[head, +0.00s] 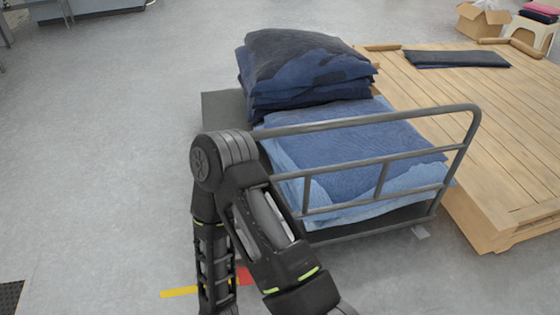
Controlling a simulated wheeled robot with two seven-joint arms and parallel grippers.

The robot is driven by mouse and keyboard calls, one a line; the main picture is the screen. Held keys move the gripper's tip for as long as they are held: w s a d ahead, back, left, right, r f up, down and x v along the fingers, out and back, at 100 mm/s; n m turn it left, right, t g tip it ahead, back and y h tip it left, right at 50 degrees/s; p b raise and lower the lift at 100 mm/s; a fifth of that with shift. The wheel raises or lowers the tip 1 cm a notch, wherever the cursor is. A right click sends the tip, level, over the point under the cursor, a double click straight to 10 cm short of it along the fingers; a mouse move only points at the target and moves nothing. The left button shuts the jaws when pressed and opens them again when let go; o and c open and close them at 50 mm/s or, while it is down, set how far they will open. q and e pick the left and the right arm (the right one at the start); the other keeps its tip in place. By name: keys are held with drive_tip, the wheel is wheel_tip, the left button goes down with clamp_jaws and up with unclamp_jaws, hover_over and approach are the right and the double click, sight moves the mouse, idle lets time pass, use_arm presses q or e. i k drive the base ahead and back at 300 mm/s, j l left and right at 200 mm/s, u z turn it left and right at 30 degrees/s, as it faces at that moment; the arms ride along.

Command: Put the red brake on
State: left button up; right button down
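A grey flatbed cart (218,106) with a tubular handrail stands in the middle, loaded with folded blue denim. A small red patch (246,275) shows low down, near the cart's front left, partly covered by one of my arms. I cannot tell if it is the red brake or a floor marking. That arm is bent, with its elbow up in front of the cart's left end and its forearm running down to the bottom edge. Its gripper is out of the picture. My other arm and gripper do not show.
Dark denim (305,65) is piled at the cart's back and lighter denim (365,155) at its front. A low wooden platform (500,130) stands close on the right. A yellow floor strip (179,291) lies at bottom left. The floor on the left is clear.

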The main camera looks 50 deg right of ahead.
sight(419, 231)
drive_tip(key=z, duration=3)
drive_tip(key=i+l+u, duration=0.15)
drive_tip(key=i+l, duration=0.2)
drive_tip(key=l, duration=0.15)
drive_tip(key=i+l+u, duration=0.15)
drive_tip(key=i+l, duration=0.15)
drive_tip(key=l, duration=0.3)
drive_tip(key=i+l+u, duration=0.1)
drive_tip(key=i+l, duration=0.15)
drive_tip(key=l, duration=0.3)
drive_tip(key=i+l+u, duration=0.15)
drive_tip(key=l, duration=0.5)
drive_tip(key=i+l+u, duration=0.15)
drive_tip(key=i+l, duration=0.2)
drive_tip(key=l, duration=0.3)
drive_tip(key=i+l+u, duration=0.15)
drive_tip(key=l, duration=0.5)
drive_tip(key=i+l+u, duration=0.15)
drive_tip(key=l, duration=0.55)
drive_tip(key=i+l+u, duration=0.1)
drive_tip(key=l, duration=0.6)
drive_tip(key=i+j, duration=0.05)
